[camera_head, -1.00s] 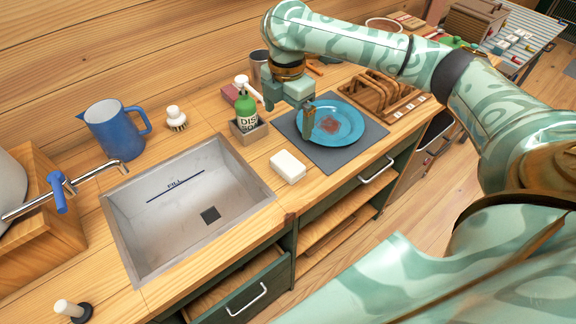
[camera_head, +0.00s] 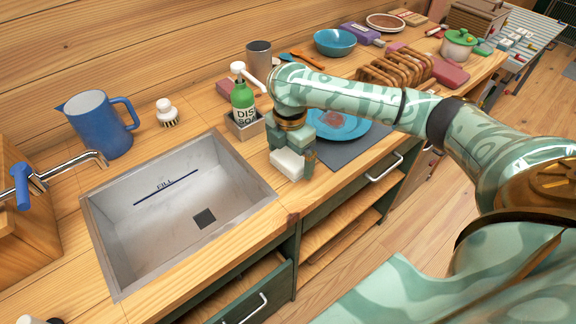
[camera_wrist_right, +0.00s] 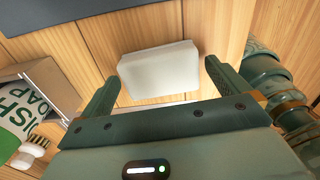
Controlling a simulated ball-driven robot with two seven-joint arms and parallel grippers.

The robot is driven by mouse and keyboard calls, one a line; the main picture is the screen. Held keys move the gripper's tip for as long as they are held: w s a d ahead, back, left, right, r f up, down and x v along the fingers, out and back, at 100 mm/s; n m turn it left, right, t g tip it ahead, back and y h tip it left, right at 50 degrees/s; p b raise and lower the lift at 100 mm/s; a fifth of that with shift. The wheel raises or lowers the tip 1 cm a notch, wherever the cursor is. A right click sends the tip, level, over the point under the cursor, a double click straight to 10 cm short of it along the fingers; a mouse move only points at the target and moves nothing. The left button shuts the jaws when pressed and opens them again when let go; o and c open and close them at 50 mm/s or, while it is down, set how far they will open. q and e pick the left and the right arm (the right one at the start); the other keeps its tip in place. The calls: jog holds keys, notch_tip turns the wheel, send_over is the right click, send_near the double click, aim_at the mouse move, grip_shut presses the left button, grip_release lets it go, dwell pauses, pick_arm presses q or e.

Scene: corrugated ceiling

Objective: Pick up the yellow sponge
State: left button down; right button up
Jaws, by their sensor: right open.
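No clearly yellow sponge shows; a white, block-shaped piece (camera_head: 287,163) lies on the wooden counter just right of the sink. It also shows in the right wrist view (camera_wrist_right: 160,72), lying flat with rounded edges. My right gripper (camera_head: 293,170) is over the block, pointing down. In the right wrist view its open fingers (camera_wrist_right: 162,84) stand on either side of the near part of the block, with gaps at both sides. Nothing is held. My left gripper is not in view.
The metal sink (camera_head: 130,235) is left of the block. The dish soap bottle (camera_head: 243,98) stands in a small holder (camera_head: 246,130) behind it. A blue plate (camera_head: 345,125) on a grey mat (camera_head: 340,154) is close on the right. The counter's front edge is near.

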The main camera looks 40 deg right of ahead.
aim_at(290, 158)
jog(key=shift+f, duration=0.1)
jog(key=shift+c, duration=0.9)
jog(key=c, duration=0.7)
jog(key=shift+r+p, duration=0.25)
jog(key=shift+p, duration=0.05)
jog(key=r+p, duration=0.2)
jog(key=r, duration=0.2)
jog(key=shift+s+p, duration=0.2)
jog(key=shift+p, duration=0.15)
jog(key=s+r+p, duration=0.1)
jog(key=r, duration=0.1)
jog(key=s+a+r+p, duration=0.1)
jog(key=s+r, duration=0.1)
jog(key=shift+p, duration=0.4)
jog(key=shift+s+a+r+p, duration=0.5)
jog(key=shift+s+r+p, duration=0.2)
jog(key=shift+s, duration=1)
jog(key=shift+s+a+r+p, duration=0.6)
jog(key=shift+s+r, duration=0.25)
jog(key=shift+s, duration=0.8)
jog(key=shift+s+a+r+p, duration=0.45)
jog(key=shift+s+r+p, duration=0.3)
jog(key=shift+s, duration=0.95)
